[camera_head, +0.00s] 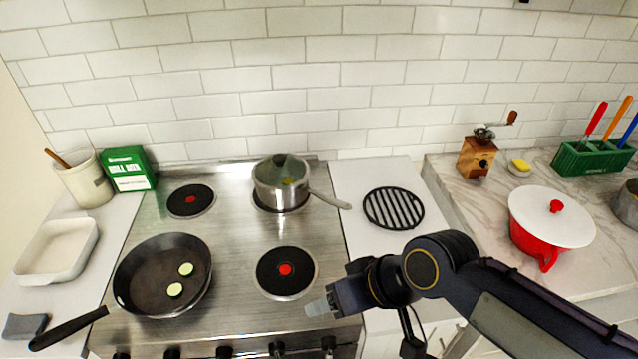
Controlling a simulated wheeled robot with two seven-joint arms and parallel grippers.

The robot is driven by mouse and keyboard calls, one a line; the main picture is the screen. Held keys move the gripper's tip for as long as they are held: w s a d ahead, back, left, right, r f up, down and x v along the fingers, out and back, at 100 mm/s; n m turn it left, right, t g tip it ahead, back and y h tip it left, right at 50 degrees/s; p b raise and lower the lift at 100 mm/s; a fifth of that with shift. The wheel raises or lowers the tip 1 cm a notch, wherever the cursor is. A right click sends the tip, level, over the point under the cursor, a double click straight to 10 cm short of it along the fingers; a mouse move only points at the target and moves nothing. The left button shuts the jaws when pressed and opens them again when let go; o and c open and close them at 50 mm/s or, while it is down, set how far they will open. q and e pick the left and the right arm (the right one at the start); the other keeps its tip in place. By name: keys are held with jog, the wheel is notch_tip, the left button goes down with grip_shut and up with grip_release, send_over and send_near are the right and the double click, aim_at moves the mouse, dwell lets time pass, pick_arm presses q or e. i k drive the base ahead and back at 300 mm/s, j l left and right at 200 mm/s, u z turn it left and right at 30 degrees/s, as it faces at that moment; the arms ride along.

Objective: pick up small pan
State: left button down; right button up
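A small steel saucepan (277,196) with a glass lid and a dark knob stands on the back right burner. Its handle (331,200) points right and slightly toward me, over the stove's right edge. A black frying pan (140,290) with two pale green slices sits on the front left burner, its handle toward the lower left. My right gripper (317,308) is over the stove's front right, in front of the front right burner and well apart from the saucepan. Its pale fingertips are seen side-on, and any gap is hidden. Nothing shows in it. My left gripper is out of view.
The front right burner (286,271) and back left burner (191,200) are bare. A black trivet (393,208) lies on the white counter to the right. A red pot (530,240) with a white lid stands further right. A white dish (57,250) and utensil crock (85,180) are left.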

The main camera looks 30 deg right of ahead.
aim_at(290, 198)
jog(key=k+z, duration=0.1)
jog(key=z, duration=0.75)
jog(key=i+l+u, duration=0.2)
jog(key=l, duration=0.4)
jog(key=l+u, duration=0.15)
jog(key=l, duration=0.45)
